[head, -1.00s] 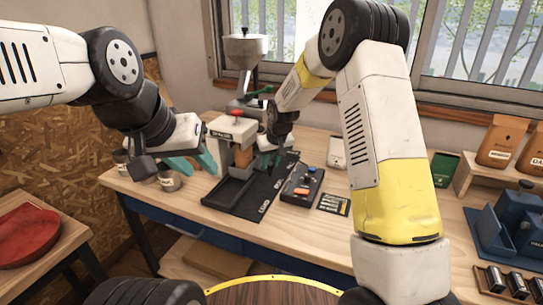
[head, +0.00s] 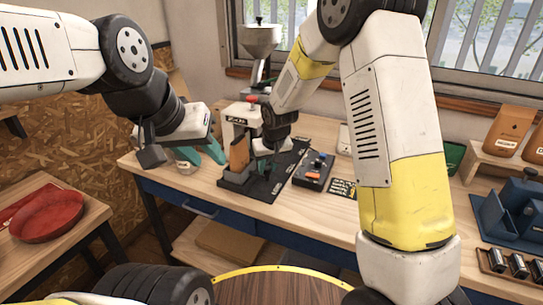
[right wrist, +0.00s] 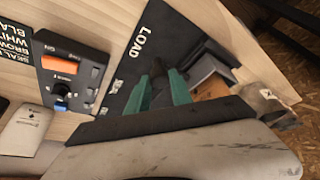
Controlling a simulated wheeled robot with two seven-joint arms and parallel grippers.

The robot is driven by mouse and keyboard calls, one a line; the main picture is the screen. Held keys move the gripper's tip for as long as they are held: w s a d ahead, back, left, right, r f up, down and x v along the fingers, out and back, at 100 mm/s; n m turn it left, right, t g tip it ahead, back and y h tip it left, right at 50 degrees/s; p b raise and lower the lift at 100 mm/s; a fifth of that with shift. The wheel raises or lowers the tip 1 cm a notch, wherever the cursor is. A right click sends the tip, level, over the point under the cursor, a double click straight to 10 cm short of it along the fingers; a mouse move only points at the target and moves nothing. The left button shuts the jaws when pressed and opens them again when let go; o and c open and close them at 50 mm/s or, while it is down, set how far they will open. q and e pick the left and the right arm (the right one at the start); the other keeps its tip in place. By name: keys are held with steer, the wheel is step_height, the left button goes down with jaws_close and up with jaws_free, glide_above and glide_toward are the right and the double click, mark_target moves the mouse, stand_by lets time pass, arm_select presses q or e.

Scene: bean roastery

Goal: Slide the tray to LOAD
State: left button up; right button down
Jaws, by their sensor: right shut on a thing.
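The dark tray (head: 234,181) sits on the black base mat (head: 262,190) at the foot of the white sealing machine (head: 240,125), with a brown pouch (head: 239,155) standing upright above it. My right gripper (head: 268,165) is low over the mat beside the machine. In the right wrist view its teal fingers (right wrist: 165,82) are shut on a small dark upright piece, seemingly the tray's handle. The white LOAD label (right wrist: 147,42) on the mat lies left of the fingers there. My left gripper (head: 201,155) hangs open and empty left of the machine.
A metal hopper (head: 262,38) rises behind. The bench's front edge is clear.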

steer(key=shift+s+a, duration=0.1)
steer(key=shift+s, duration=0.1)
steer(key=c, duration=1.1)
jaws_free()
steer(key=shift+c, duration=0.2)
steer(key=v, duration=0.8)
steer(key=s+d+r+m, duration=0.2)
steer(key=s+d+r, duration=0.8)
steer(key=d+r, duration=0.1)
steer(key=s+d+r+m+t, duration=0.1)
steer(key=s+d, duration=0.2)
steer(key=s, duration=0.4)
steer(key=s+d+r+t, duration=0.1)
steer(key=s+d+r, duration=0.1)
steer(key=s, duration=0.5)
steer(key=shift+s+d+r+m, duration=0.25)
steer(key=shift+s+d+m, duration=0.15)
steer(key=shift+d, duration=0.25)
